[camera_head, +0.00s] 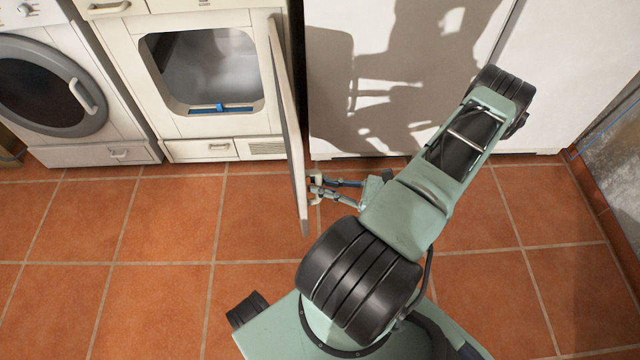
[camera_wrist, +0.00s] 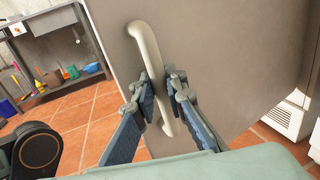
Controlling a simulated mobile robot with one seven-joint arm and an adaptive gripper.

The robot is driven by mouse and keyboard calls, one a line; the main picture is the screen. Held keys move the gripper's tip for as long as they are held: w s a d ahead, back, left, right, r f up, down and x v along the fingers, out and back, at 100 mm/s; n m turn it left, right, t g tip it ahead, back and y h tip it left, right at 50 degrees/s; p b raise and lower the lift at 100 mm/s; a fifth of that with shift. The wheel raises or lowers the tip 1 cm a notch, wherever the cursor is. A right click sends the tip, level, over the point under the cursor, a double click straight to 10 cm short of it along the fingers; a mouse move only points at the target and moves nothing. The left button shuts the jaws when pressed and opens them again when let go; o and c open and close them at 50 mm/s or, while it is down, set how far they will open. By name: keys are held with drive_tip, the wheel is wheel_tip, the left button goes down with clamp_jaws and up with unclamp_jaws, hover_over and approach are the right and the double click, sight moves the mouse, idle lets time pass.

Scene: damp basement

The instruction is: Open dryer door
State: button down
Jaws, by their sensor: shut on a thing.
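The dryer (camera_head: 192,134) stands against the wall with its square opening uncovered. Its door (camera_head: 287,120) is swung wide open, seen nearly edge-on in the head view, hinged at the right side of the opening. In the wrist view the door's outer face (camera_wrist: 222,60) is a plain panel with a pale curved handle (camera_wrist: 148,50). My gripper (camera_head: 314,189) is at the door's outer face near its free end. In the wrist view my gripper (camera_wrist: 163,88) has its fingers on either side of the handle, shut on it.
A washing machine (camera_head: 52,92) with a round door stands left of the dryer. A tall white cabinet (camera_head: 385,60) stands to the right. The tiled floor (camera_head: 150,260) in front is clear. A shelf (camera_wrist: 58,45) with bottles and tools shows in the wrist view.

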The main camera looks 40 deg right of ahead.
drive_tip(key=c, duration=2.1)
unclamp_jaws()
drive_tip(key=shift+w+d+r, duration=0.1)
drive_tip(key=shift+w+d, duration=0.05)
drive_tip(key=shift+w, duration=0.15)
drive_tip(key=shift+o, duration=0.7)
drive_tip(key=shift+s, duration=0.1)
drive_tip(key=v, duration=1.2)
drive_tip(key=shift+s, duration=0.1)
